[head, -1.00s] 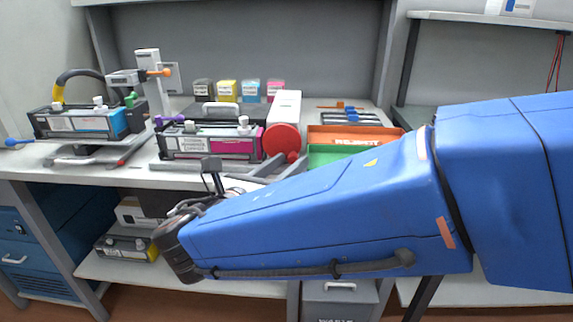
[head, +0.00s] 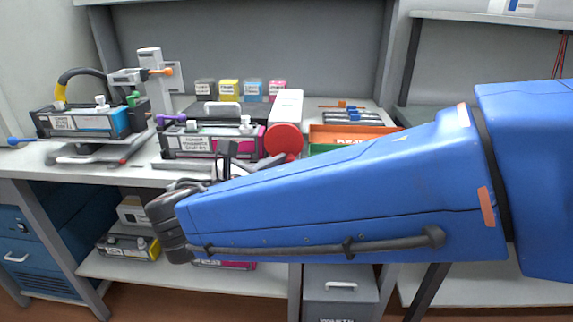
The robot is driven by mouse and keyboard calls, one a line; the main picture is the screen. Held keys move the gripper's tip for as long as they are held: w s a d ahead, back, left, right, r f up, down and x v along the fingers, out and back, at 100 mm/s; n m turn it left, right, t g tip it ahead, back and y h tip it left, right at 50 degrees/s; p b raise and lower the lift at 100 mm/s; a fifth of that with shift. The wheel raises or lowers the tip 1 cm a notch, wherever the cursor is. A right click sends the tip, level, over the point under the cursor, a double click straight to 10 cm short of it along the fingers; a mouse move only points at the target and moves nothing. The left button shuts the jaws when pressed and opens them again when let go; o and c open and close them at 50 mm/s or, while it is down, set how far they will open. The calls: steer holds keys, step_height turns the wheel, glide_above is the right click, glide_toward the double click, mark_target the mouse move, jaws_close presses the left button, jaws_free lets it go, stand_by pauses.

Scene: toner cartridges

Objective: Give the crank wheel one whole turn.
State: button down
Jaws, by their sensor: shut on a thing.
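The crank wheel is a red disc (head: 284,140) on the end of a long white housing (head: 288,104), at the right of the middle cartridge stand. My gripper (head: 268,162) shows only in part as grey fingers at the lower left edge of the wheel, beyond my blue arm. It is shut on the wheel's handle, which the fingers and arm mostly hide. The middle stand holds a black and magenta cartridge (head: 214,140) with white knobs on top.
A cyan cartridge (head: 85,121) sits on a stand at the left. Several small coloured boxes (head: 229,90) stand behind. Orange (head: 350,132) and green trays lie right of the wheel, partly behind my arm. A yellow cartridge (head: 130,247) lies on the lower shelf.

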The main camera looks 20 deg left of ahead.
mark_target(269, 151)
steer(key=a+r+m+g+y, duration=0.1)
steer(key=m+y, duration=0.2)
steer(key=m, duration=0.1)
steer(key=a+r+m+g+y, duration=0.1)
steer(key=m+y, duration=0.3)
steer(key=m, duration=0.1)
steer(key=a+r+m+g+y, duration=0.1)
steer(key=m+g+y, duration=0.1)
steer(key=m+y, duration=0.1)
steer(key=shift+s+m+y, duration=0.35)
steer(key=shift+m+y, duration=0.05)
steer(key=shift+m, duration=0.5)
stand_by(0.5)
steer(key=c, duration=1.6)
jaws_free()
steer(key=shift+r, duration=0.1)
steer(key=v, duration=1.7)
steer(key=shift+s+d, duration=0.15)
steer(key=shift+d, duration=0.1)
